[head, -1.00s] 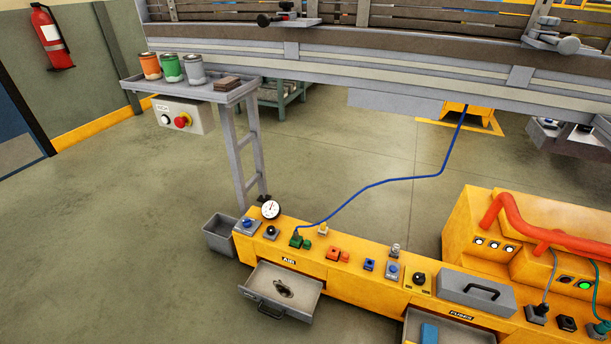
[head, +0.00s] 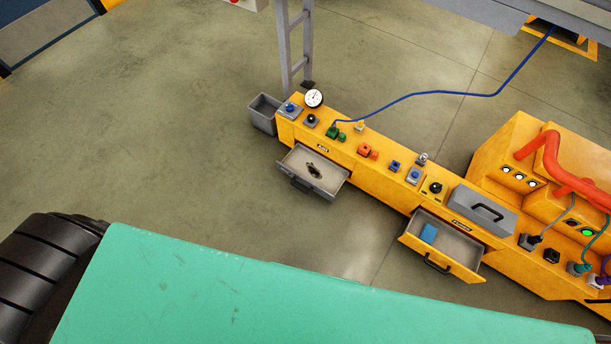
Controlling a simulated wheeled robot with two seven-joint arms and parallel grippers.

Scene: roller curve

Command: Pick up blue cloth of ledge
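A small blue item (head: 428,233), which may be the blue cloth, lies in the open yellow-fronted drawer (head: 455,243) of the long yellow console (head: 390,187). It lies toward the drawer's left side, and it is too small to tell whether it is cloth. No other blue cloth shows. Neither of my grippers is in view.
An open grey drawer (head: 334,178) with a dark item sticks out on the left. A grey bin (head: 263,112) stands at the console's left end. A blue cable (head: 440,94) rises from the console. Open floor (head: 150,130) lies to the left. My green body part fills the bottom.

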